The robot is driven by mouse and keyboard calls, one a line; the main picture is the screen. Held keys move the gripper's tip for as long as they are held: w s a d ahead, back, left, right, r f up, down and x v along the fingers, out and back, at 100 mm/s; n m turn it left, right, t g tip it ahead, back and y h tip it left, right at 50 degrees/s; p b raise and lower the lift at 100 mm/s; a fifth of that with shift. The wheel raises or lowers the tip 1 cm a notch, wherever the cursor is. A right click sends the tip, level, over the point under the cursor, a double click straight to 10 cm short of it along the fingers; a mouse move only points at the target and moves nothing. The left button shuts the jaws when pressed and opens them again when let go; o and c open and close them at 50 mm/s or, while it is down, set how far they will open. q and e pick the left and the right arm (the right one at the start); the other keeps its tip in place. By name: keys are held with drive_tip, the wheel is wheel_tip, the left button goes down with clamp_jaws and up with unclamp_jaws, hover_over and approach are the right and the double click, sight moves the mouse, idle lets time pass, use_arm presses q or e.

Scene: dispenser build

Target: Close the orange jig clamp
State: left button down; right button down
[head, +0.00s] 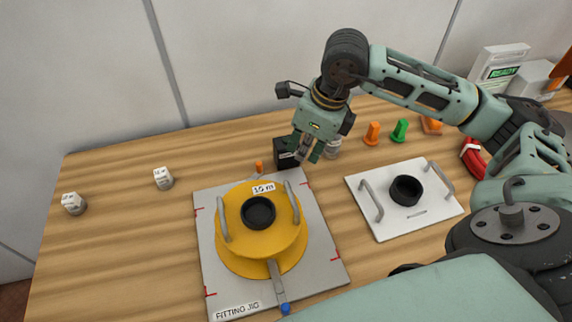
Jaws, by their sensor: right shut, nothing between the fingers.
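The grey fitting jig plate (328,266) lies on the table with a round yellow part (235,255) on it. The orange clamp (259,167) shows as a small orange tip at the jig's far edge, mostly hidden behind the yellow part, so its full position cannot be told. A clamp arm with a blue tip (285,309) lies at the near edge, its metal bar reaching to the yellow flange. My right gripper (308,156) points down at the jig's far right corner, shut and empty, to the right of the orange tip. My left gripper is not in view.
A black box (284,151) stands close beside my right gripper. A white plate with handles (383,226) lies to the right. Orange (372,133) and green (400,130) pieces stand behind it. Two white blocks (163,178) are on the left, where the table is mostly clear.

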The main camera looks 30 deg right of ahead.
idle(0.4)
drive_tip(key=p+x, duration=0.1)
drive_tip(key=x, duration=0.9)
drive_tip(key=shift+f+p, duration=0.1)
drive_tip(key=shift+p, duration=0.3)
drive_tip(key=w, duration=0.1)
drive_tip(key=w+a+p, duration=0.1)
drive_tip(key=a, duration=0.1)
drive_tip(key=shift+w+r, duration=0.25)
drive_tip(key=shift+w, duration=0.15)
drive_tip(key=shift+w+a+f, duration=0.1)
drive_tip(key=shift+w, duration=0.15)
drive_tip(key=shift+w, duration=0.2)
